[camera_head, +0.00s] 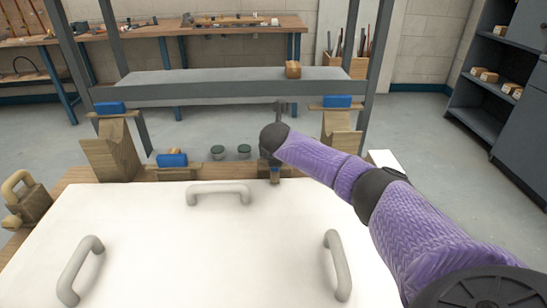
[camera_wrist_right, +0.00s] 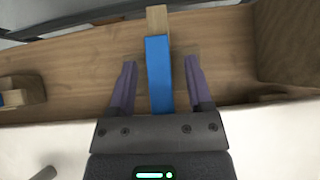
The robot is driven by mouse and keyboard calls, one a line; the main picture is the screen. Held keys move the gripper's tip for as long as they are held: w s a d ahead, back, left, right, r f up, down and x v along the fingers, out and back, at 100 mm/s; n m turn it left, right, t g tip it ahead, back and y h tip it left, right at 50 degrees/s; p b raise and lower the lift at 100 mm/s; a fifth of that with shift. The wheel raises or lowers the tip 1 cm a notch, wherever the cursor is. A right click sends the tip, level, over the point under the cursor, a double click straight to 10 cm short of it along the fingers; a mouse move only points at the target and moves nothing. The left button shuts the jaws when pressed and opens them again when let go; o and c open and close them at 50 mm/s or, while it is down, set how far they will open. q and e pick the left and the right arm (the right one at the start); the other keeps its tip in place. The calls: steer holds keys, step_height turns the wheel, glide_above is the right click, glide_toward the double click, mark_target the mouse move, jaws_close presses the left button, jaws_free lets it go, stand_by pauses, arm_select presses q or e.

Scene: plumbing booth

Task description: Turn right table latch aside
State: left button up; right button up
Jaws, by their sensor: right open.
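The right table latch (camera_wrist_right: 159,75) is a narrow wooden bar with a blue cover. In the right wrist view it lies between the two purple fingers of my right gripper (camera_wrist_right: 160,82), which is open around it with a gap visible on each side. In the head view the right gripper (camera_head: 275,165) points down at the back edge of the white panel (camera_head: 150,235), and only a small blue bit of this latch (camera_head: 275,176) shows beneath it. The other table latch (camera_head: 172,160), also blue, lies to the left along the same wooden edge. My left gripper is out of view.
Wooden blocks with blue-topped bars stand at left (camera_head: 110,155) and right (camera_head: 338,130) behind the panel. Grey handles (camera_head: 218,188) rise from the panel. Two green-topped round pieces (camera_head: 231,152) lie between the latches. A grey frame rail (camera_head: 220,90) crosses behind.

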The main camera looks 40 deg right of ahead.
jaws_close()
stand_by(0.5)
stand_by(0.3)
stand_by(0.6)
